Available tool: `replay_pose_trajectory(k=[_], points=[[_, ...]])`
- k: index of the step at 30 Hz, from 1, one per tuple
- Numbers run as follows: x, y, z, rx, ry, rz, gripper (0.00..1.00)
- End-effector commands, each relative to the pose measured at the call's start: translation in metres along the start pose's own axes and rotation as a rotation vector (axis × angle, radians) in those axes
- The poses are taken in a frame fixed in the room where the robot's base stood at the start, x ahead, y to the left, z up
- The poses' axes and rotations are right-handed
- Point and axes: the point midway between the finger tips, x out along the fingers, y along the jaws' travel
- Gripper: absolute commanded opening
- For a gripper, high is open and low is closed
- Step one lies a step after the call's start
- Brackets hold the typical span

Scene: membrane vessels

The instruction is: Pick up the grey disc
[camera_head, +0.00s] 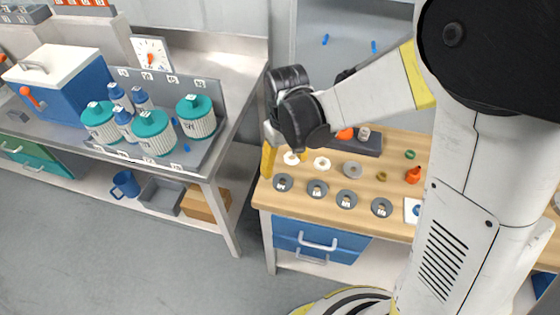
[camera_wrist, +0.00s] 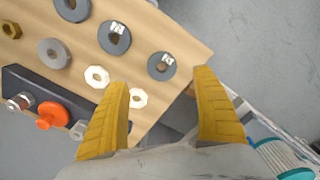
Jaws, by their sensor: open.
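A plain lighter grey disc (camera_head: 352,169) with a centre hole lies flat on the wooden bench top; it also shows at left in the wrist view (camera_wrist: 53,53). Several darker grey discs with small tags lie in a row along the front edge, including the leftmost one (camera_head: 283,182), which shows in the wrist view too (camera_wrist: 161,66). My gripper (camera_wrist: 162,78) is open and empty, its yellow fingers wide apart over the bench's left end. In the head view my gripper (camera_head: 285,157) is left of the lighter disc and apart from it.
White rings (camera_head: 322,163) lie left of the lighter disc, a brass nut (camera_head: 381,176) and orange part (camera_head: 413,174) to its right. A dark block (camera_head: 362,144) with an orange knob stands behind. Another bench (camera_head: 235,75) at left holds teal-lidded jars (camera_head: 153,133). Floor shows between benches.

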Motion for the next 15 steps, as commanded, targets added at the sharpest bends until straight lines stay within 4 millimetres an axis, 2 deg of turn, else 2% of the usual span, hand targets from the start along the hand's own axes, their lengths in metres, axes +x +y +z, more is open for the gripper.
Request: replay_pose_trajectory(k=[1,3,11,15], points=[[0.013,0.0,0.0,0.001,0.001,0.0,0.78],[0.023,0.0,-0.001,0.001,0.001,0.0,0.78],[0.041,-0.001,0.0,0.001,0.002,0.0,0.78],[0.063,-0.003,0.002,0.001,0.002,0.0,0.78]])
